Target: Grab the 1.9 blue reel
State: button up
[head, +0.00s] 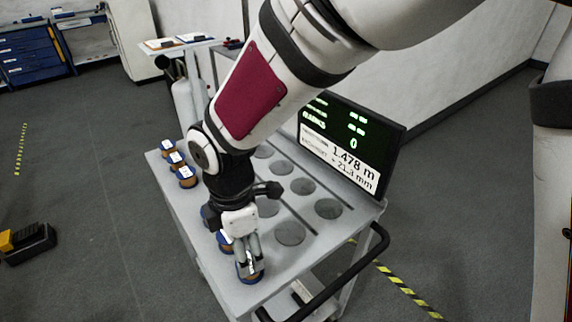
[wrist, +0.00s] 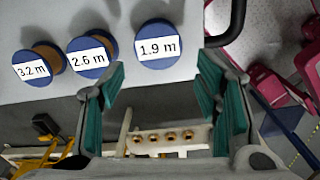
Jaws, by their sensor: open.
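The 1.9 blue reel, with a round blue top and a white "1.9 m" label, stands on the grey cart top in the wrist view (wrist: 159,58). In the head view it is the nearest reel, at the cart's front corner (head: 250,279), partly hidden by my fingers. My gripper (head: 249,262) is open and points down over this reel. In the wrist view my open teal-padded fingers (wrist: 160,85) straddle the space just below the reel in the picture. Nothing is between the pads, and I cannot tell the height gap.
The 2.6 m reel (wrist: 87,70) and 3.2 m reel (wrist: 38,79) stand in a row left of it. More reels (head: 187,178) stand farther along the cart edge (head: 160,185). A screen (head: 352,143) and a black handle rail (head: 350,268) border the right side.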

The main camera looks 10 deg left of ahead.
jog(key=shift+w+d+f, duration=0.1)
jog(key=shift+w+f, duration=0.05)
jog(key=shift+f, duration=1.75)
jog(key=shift+w+d+f, duration=0.1)
jog(key=shift+w+f, duration=0.05)
jog(key=shift+f, duration=1.7)
jog(key=c, duration=0.9)
